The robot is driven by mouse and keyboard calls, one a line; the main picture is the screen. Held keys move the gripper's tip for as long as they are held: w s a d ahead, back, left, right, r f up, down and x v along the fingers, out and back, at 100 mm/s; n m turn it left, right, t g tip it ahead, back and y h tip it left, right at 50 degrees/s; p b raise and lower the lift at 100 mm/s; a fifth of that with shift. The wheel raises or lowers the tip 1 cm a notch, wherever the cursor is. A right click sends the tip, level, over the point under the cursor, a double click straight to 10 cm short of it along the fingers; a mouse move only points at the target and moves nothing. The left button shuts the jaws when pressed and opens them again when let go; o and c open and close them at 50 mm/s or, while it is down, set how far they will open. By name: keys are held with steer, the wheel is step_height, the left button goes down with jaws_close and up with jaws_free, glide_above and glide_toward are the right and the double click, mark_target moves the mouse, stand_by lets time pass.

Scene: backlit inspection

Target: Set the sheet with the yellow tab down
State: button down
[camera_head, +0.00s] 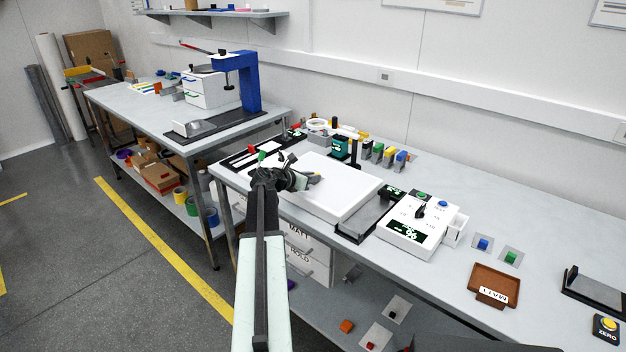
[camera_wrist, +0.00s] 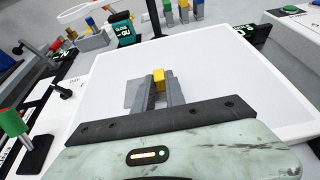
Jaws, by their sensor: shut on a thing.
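In the head view my gripper (camera_head: 308,181) is over the left part of the light box (camera_head: 345,192), and the sheet is too small to make out clearly.
A white control box (camera_head: 417,227) with a lit display stands right of the panel, past a dark tray (camera_head: 368,217). Several coloured blocks (camera_head: 385,154) stand behind. A brown tray (camera_head: 494,283) lies farther right. A green-knobbed part (camera_wrist: 12,124) is left of the panel. The rest of the panel is clear.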

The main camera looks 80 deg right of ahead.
steer(key=c, duration=1.4)
jaws_free()
steer(key=shift+f, duration=0.1)
steer(key=shift+r+p, duration=0.3)
steer(key=shift+p, duration=0.05)
steer(key=shift+p+v, duration=2.1)
steer(key=shift+v, duration=3.8)
steer(key=shift+f, duration=0.1)
